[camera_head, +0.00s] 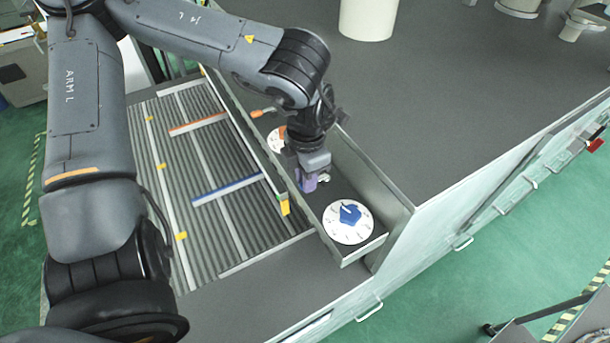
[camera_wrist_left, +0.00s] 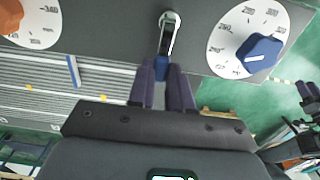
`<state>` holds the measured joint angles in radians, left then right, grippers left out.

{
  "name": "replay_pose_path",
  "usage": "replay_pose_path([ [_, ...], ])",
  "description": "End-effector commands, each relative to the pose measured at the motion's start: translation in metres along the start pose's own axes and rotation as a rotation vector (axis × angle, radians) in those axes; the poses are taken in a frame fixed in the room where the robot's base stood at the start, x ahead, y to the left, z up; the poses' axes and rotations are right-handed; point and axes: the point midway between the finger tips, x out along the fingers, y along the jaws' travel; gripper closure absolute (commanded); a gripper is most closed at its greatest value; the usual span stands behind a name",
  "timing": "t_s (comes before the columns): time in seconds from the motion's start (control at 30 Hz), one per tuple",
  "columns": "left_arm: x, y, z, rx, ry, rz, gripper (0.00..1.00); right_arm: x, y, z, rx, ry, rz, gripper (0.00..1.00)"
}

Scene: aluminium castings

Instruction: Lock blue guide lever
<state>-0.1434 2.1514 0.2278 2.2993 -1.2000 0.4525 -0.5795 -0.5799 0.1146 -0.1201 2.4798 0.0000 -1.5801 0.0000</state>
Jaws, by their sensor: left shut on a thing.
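My left gripper (camera_head: 309,181) reaches down into the narrow control box beside the roller conveyor. In the head view the lever is mostly hidden by the gripper. A blue knob (camera_head: 349,213) on a white dial (camera_head: 348,234) sits in front of the gripper; it also shows at the right of the wrist view (camera_wrist_left: 260,52).
An orange knob on a white dial (camera_head: 273,143) and an orange lever (camera_head: 258,113) lie farther back in the box. The conveyor has a blue guide bar (camera_head: 229,188) and an orange one (camera_head: 198,124). The box's side wall (camera_head: 372,172) stands close to the gripper.

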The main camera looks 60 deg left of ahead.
Motion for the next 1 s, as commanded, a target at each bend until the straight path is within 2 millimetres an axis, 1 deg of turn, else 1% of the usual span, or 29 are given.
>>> replay_pose_path([
  [0.5, -0.0005, -0.0013, 0.0004, -0.024, -0.001, 0.0, 1.0, 0.0011, 0.0008, 0.0007, -0.004, -0.001, 0.003, 0.57],
  [0.53, -0.0005, -0.0013, 0.0004, -0.024, -0.001, 0.0, 0.8, 0.0011, 0.001, 0.0008, -0.005, -0.001, 0.003, 0.57],
  [0.6, -0.0005, -0.0012, 0.0004, -0.023, -0.001, 0.0, 0.69, 0.0012, 0.0015, 0.0009, -0.007, -0.001, 0.005, 0.57],
  [0.7, -0.0004, -0.0011, 0.0003, -0.023, -0.001, 0.0, 0.55, 0.0012, 0.0021, 0.0011, -0.009, -0.002, 0.007, 0.57],
  [1.0, -0.0012, -0.001, 0.0003, -0.022, -0.001, 0.0, 0.55, 0.0014, 0.0021, 0.0012, -0.009, -0.002, 0.007, 0.57],
])
